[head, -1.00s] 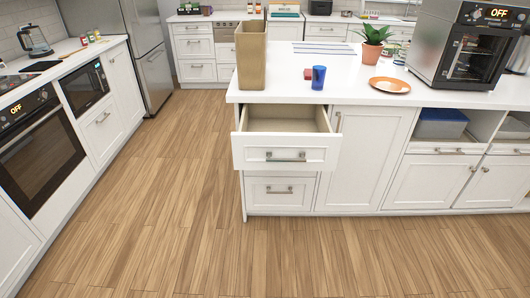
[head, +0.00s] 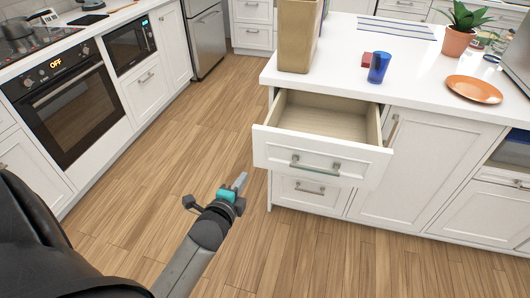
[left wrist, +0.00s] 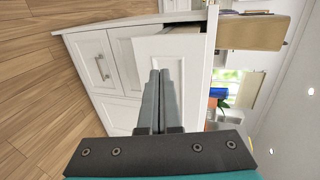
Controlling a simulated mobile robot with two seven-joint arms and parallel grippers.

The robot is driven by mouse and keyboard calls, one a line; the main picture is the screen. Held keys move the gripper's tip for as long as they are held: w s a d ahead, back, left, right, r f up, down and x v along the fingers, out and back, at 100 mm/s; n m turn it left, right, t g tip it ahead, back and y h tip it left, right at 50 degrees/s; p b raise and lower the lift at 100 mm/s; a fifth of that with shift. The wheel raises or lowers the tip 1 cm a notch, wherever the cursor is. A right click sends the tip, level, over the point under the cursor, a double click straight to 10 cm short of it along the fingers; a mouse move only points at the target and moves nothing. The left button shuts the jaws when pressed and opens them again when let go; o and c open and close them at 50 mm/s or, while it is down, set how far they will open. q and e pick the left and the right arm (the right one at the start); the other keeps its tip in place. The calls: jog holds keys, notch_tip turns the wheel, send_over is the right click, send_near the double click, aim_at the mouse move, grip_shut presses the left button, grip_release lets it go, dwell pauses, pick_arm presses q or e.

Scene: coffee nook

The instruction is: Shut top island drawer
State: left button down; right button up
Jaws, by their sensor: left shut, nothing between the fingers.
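The top island drawer (head: 320,158) is pulled open and looks empty. Its white front carries a silver bar handle (head: 315,166). The drawer also shows in the left wrist view, its front (left wrist: 180,62) beyond my fingers. My left gripper (head: 239,183) is in front of the island, to the left of the drawer front and apart from it in the head view. In the left wrist view its fingers (left wrist: 158,78) are together with nothing between them, pointing toward the drawer front. My right gripper is not in view.
A lower drawer (head: 308,191) below is closed. The white countertop (head: 345,65) holds a tan container (head: 298,35), a blue cup (head: 379,67), an orange plate (head: 474,89) and a potted plant (head: 460,38). An oven (head: 65,105) is at left. Wood floor between is clear.

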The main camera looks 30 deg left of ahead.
pick_arm(q)
jog(key=b, duration=0.3)
send_near(259, 151)
jog(key=w+f, duration=0.2)
jog(key=w, duration=0.1)
jog(key=w+a+b, duration=0.1)
jog(key=w, duration=0.1)
jog(key=shift+a, duration=0.15)
jog(key=shift+w+a, duration=0.1)
jog(key=shift+w, duration=0.35)
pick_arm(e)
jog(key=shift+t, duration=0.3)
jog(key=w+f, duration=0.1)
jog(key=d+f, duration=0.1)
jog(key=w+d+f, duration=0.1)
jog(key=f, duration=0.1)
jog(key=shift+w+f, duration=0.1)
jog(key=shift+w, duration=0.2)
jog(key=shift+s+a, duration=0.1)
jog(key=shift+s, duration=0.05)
